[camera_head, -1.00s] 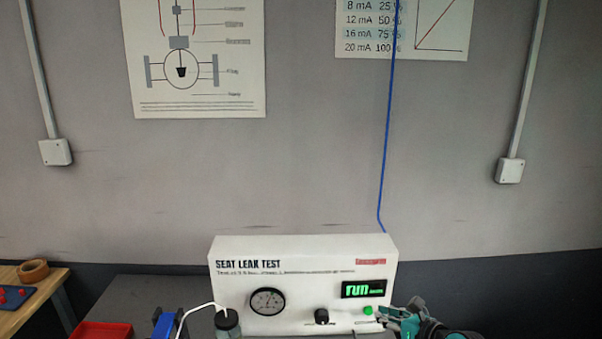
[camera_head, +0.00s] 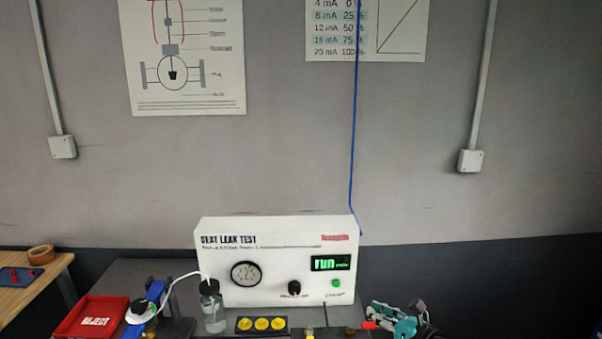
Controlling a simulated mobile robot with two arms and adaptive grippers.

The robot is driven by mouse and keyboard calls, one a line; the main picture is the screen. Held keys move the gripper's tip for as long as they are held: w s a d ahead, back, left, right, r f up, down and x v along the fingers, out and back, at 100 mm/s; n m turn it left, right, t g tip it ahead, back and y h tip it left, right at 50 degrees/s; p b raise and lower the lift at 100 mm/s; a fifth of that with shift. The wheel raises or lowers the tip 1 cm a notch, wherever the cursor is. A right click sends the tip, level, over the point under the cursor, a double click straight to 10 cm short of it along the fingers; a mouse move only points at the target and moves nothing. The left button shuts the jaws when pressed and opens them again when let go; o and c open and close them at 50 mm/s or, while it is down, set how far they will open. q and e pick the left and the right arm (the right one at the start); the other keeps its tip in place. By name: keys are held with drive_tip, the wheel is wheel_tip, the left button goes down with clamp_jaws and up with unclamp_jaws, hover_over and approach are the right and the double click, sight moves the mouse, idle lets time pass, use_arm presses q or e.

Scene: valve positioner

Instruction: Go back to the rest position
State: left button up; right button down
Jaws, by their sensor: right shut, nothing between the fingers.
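My right gripper (camera_head: 385,317) is at the lower right, beside the seat leak test box (camera_head: 280,287). Its teal fingers are shut and hold nothing. It stands apart from the green button (camera_head: 336,283), to the right of the box. The box's green display (camera_head: 331,263) reads "run".
A red reject tray (camera_head: 83,318), a blue fixture (camera_head: 155,291) with a white tube and a clear bottle (camera_head: 212,312) stand left of the box. A black strip with yellow round parts (camera_head: 262,324) lies in front. A side table (camera_head: 18,307) is at far left.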

drive_tip(key=s+r+m+t+h, duration=0.3)
drive_tip(key=s+r+m+t, duration=0.3)
drive_tip(key=m, duration=0.6)
drive_tip(key=s+d+m+h, duration=0.3)
drive_tip(key=d+m+h, duration=0.3)
drive_tip(key=m, duration=0.5)
drive_tip(key=s+d+f+m+g+h, duration=0.2)
drive_tip(key=s+f+m+g+h, duration=0.1)
drive_tip(key=s+f+m+g, duration=1)
drive_tip(key=s+a+f+g+y, duration=0.1)
drive_tip(key=s+a+f+y, duration=0.15)
drive_tip(key=s, duration=0.65)
drive_tip(key=s+a+f+g+y, duration=0.1)
drive_tip(key=s+a+f+y, duration=0.15)
drive_tip(key=s, duration=0.65)
wheel_tip(320, 180, down, 31)
drive_tip(key=g+h+b, duration=0.1)
drive_tip(key=g+b, duration=0.1)
drive_tip(key=b, duration=0.4)
use_arm(q)
wheel_tip(320, 180, down, 10)
drive_tip(key=b, duration=0.4)
drive_tip(key=shift+w+a, duration=0.3)
use_arm(e)
drive_tip(key=s+d+f, duration=0.2)
drive_tip(key=s+f, duration=1.5)
drive_tip(key=f, duration=0.3)
drive_tip(key=shift+f+g, duration=0.25)
drive_tip(key=shift+g, duration=0.15)
